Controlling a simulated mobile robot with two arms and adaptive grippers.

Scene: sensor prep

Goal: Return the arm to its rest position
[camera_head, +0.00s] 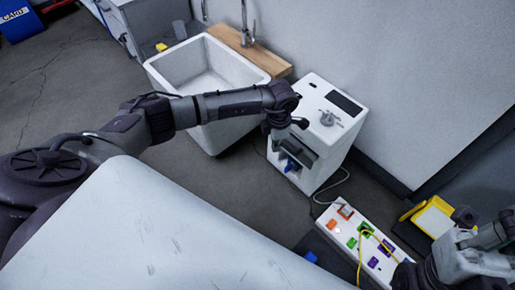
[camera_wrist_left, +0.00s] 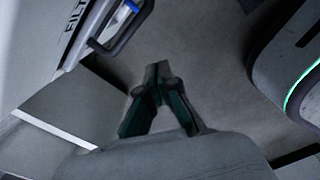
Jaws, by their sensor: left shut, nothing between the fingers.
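My left arm (camera_head: 230,104) reaches in from the left in the head view, stretched across the front of the sink. My left gripper (camera_head: 284,128) is at its end, in front of the white machine and pointing down. In the left wrist view the fingers of the gripper (camera_wrist_left: 159,76) meet at their tips, with nothing between them, above the grey floor. My right arm (camera_head: 470,262) shows at the lower right of the head view. Its fingers are not clear there.
The white machine (camera_head: 337,101) stands beside the sink (camera_head: 205,70). A dark handle with a blue part (camera_wrist_left: 128,22) is close by in the left wrist view. A white panel with coloured blocks (camera_head: 338,214), a yellow cable (camera_head: 360,250) and a yellow tray (camera_head: 436,214) lie at the right.

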